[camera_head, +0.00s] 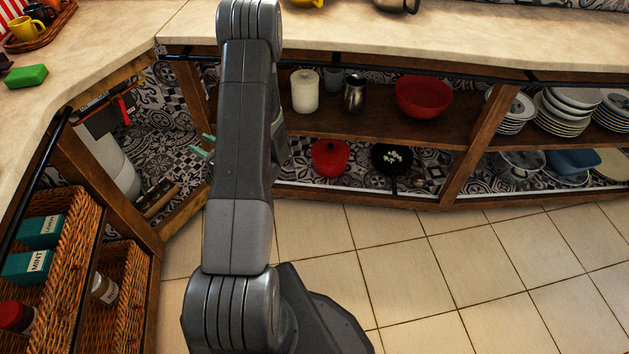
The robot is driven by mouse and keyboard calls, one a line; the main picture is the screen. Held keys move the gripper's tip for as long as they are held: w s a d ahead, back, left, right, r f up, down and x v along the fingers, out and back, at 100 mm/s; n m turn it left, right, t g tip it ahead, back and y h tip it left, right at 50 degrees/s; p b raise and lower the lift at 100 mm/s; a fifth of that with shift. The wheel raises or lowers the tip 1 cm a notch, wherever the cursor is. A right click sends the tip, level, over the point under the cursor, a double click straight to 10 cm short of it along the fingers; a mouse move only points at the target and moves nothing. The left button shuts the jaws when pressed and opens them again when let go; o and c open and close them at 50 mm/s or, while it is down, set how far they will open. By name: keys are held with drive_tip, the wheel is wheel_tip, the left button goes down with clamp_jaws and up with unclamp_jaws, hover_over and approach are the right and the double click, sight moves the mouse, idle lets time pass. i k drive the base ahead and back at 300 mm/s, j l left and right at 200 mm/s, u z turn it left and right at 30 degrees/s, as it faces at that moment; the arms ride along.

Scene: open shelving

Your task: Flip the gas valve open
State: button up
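The gas valve appears as a small red handle (124,109) in the open corner cabinet at left. It sits near a dark box-like fitting on the wall above a pale gas cylinder (120,168). Its exact angle is too small to tell. My gripper (203,146) shows mostly as two pale green fingertips, left of my arm and to the right of the valve. The tips look apart with nothing between them. My arm hides the rest of the gripper and part of the shelving behind.
Wooden posts and a dark rail (40,175) frame the corner opening. Wicker baskets (75,270) with boxes stand at lower left. Shelves at right hold a red bowl (424,97), a red pot (330,158) and plates (562,112). The tiled floor (450,260) is clear.

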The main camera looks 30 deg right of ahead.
sight(120, 101)
drive_tip(key=k+l, duration=0.75)
drive_tip(key=l, duration=0.15)
drive_tip(key=i+j+z, duration=0.25)
drive_tip(key=i, duration=0.2)
drive_tip(key=i+j+z, duration=0.25)
drive_tip(key=i, duration=0.25)
